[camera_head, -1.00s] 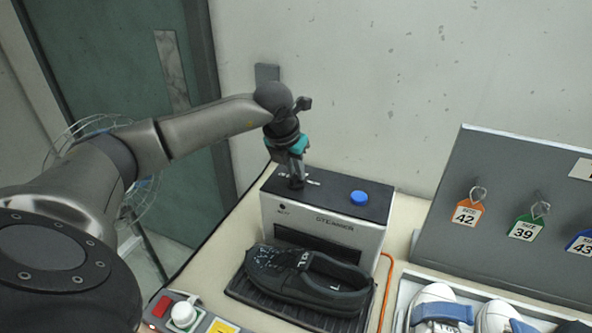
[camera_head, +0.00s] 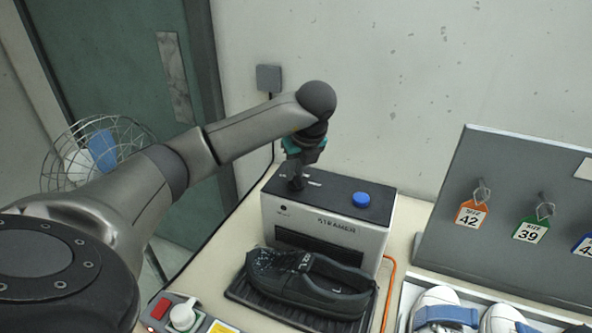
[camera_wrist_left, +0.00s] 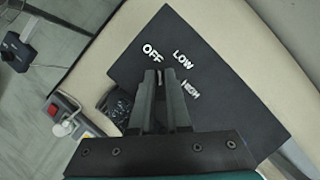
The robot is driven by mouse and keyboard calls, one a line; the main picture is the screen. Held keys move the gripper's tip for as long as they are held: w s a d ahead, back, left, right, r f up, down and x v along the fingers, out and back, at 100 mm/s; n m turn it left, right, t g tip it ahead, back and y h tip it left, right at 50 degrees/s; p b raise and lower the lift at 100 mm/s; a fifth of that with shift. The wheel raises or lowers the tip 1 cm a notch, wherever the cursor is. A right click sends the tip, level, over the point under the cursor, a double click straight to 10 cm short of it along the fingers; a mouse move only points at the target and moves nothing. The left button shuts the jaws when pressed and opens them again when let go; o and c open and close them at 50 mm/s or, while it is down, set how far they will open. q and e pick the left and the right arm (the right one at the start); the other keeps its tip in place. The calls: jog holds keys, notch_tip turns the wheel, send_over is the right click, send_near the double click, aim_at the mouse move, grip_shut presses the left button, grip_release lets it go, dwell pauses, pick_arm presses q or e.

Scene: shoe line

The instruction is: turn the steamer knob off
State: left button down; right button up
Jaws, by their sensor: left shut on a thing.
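The steamer (camera_head: 335,187) is a box with a dark top and a light front. The left wrist view shows OFF, LOW and HIGH printed on its black top (camera_wrist_left: 205,75). My left gripper (camera_head: 297,184) points down at the top's left part, shut on the knob. In the left wrist view, the gripper (camera_wrist_left: 161,78) covers the knob almost wholly, with its tips just below and between OFF and LOW. The knob's exact setting cannot be told. My right gripper is not in view.
A blue button (camera_head: 361,199) sits on the steamer's top. A black shoe (camera_head: 310,284) lies in front of the steamer. A red-and-white switch box (camera_head: 183,316) is at front left. A grey tag board (camera_head: 520,190) stands right, with an orange cable (camera_head: 388,292) before it.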

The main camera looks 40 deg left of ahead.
pick_arm(q)
jog(key=shift+n+g, duration=0.5)
jog(key=shift+n, duration=0.7)
jog(key=c, duration=0.9)
grip_release()
jog(key=v, duration=0.4)
jog(key=shift+d+r, duration=0.2)
jog(key=shift+r, duration=0.1)
jog(key=shift+p+v, duration=2.7)
jog(key=shift+v, duration=2.6)
jog(key=shift+s+d+f, duration=0.1)
jog(key=shift+s+f, duration=0.05)
